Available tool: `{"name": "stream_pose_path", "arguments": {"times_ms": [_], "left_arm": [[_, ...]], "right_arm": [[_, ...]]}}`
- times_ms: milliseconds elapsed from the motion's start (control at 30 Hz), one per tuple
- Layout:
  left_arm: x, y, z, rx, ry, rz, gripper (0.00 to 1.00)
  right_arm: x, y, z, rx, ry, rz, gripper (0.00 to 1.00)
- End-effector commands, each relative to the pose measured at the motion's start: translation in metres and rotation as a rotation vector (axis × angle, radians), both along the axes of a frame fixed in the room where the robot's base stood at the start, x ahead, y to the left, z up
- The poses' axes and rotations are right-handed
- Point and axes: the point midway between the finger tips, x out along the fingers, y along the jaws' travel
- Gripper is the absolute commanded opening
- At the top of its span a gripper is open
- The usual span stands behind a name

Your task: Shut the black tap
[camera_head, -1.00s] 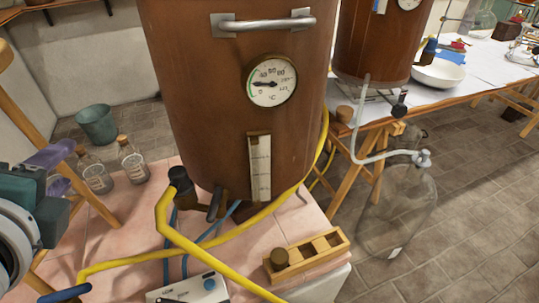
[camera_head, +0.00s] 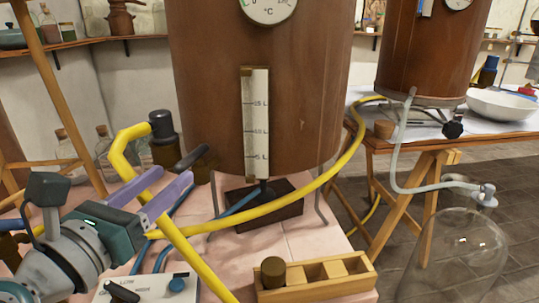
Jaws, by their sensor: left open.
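The black tap (camera_head: 192,157) sticks out low on the left side of the large brown tank (camera_head: 300,120). Its dark lever slants up to the right, beside the black fitting (camera_head: 162,125) that carries the yellow hose. My left gripper (camera_head: 174,177) has two purple fingers, spread apart and empty. They point up and right, with their tips just below and left of the tap lever; I cannot tell whether they touch it. The yellow hose passes close by the fingers. My right gripper is not in view.
A wooden rack (camera_head: 318,277) and a white control box (camera_head: 150,287) stand at the front of the pink tiled top. The yellow hose (camera_head: 290,203) loops across the tank's front. A second brown tank (camera_head: 430,55) with a black knob (camera_head: 453,129) and a glass vessel (camera_head: 455,255) are at right.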

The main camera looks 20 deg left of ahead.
Motion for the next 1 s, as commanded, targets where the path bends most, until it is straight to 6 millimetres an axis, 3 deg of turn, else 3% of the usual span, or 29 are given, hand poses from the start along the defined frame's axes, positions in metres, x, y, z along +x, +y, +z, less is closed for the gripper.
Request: {"name": "stream_pose_path", "arguments": {"times_ms": [100, 300, 700, 1000], "left_arm": [[0.025, 0.002, 0.000, -0.003, -0.004, 0.002, 0.52], [0.052, 0.003, 0.000, -0.004, -0.003, 0.002, 0.52], [0.061, 0.004, 0.000, -0.005, 0.001, 0.001, 0.52], [0.061, 0.004, 0.000, -0.005, 0.000, 0.001, 0.18]], "right_arm": [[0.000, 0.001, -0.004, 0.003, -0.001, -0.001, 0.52], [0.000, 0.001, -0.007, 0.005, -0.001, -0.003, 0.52], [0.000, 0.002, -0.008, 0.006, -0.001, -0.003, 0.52], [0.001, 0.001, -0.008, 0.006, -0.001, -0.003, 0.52]]}}
